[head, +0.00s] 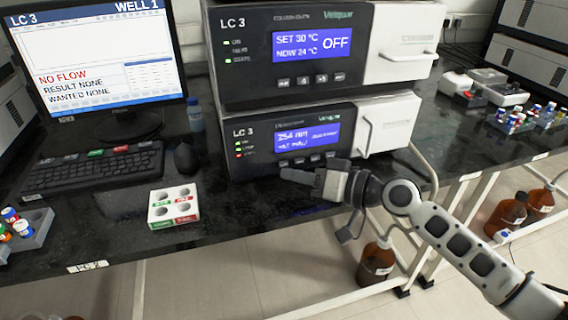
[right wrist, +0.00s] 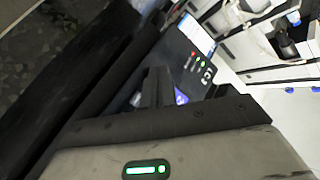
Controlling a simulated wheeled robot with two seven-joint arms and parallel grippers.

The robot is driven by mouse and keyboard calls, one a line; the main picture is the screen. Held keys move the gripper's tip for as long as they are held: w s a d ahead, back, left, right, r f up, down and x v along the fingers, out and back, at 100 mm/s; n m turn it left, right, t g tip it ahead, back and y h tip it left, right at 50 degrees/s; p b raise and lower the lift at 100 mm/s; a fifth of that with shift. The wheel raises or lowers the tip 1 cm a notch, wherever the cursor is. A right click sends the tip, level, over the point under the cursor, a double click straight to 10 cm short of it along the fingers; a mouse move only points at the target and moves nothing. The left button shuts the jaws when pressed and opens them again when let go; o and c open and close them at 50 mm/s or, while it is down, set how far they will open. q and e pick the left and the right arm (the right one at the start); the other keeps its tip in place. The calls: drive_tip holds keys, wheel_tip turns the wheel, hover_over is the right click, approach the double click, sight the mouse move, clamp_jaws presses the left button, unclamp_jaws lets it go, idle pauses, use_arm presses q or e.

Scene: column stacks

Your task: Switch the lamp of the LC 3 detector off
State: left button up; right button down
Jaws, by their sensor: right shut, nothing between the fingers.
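The LC 3 detector (head: 258,150) is the lower unit of the stack, under the column oven (head: 262,60). Its blue display (head: 306,137) is lit and seems to read 254 nm, with smaller text too small to read. The right wrist view shows part of the detector's front (right wrist: 180,58) beyond the fingers. My left gripper is not in view.
A monitor (head: 98,62) showing NO FLOW, a keyboard (head: 95,168) and a mouse (head: 186,158) stand left. A white vial block (head: 173,206) sits near the bench's front edge. Brown bottles (head: 376,262) stand below. The oven display (head: 312,45) reads OFF.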

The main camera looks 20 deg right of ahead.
drive_tip(key=shift+w, duration=0.1)
idle(0.7)
drive_tip(key=shift+w+b, duration=0.3)
drive_tip(key=shift+w, duration=0.05)
drive_tip(key=shift+w+b, duration=0.3)
drive_tip(key=shift+w, duration=0.1)
idle(0.5)
drive_tip(key=shift+s, duration=0.15)
idle(0.3)
drive_tip(key=shift+s, duration=0.7)
drive_tip(key=shift+s+p, duration=0.35)
drive_tip(key=shift+s, duration=0.15)
drive_tip(key=shift+s+d, duration=0.1)
drive_tip(key=shift+s, duration=1.9)
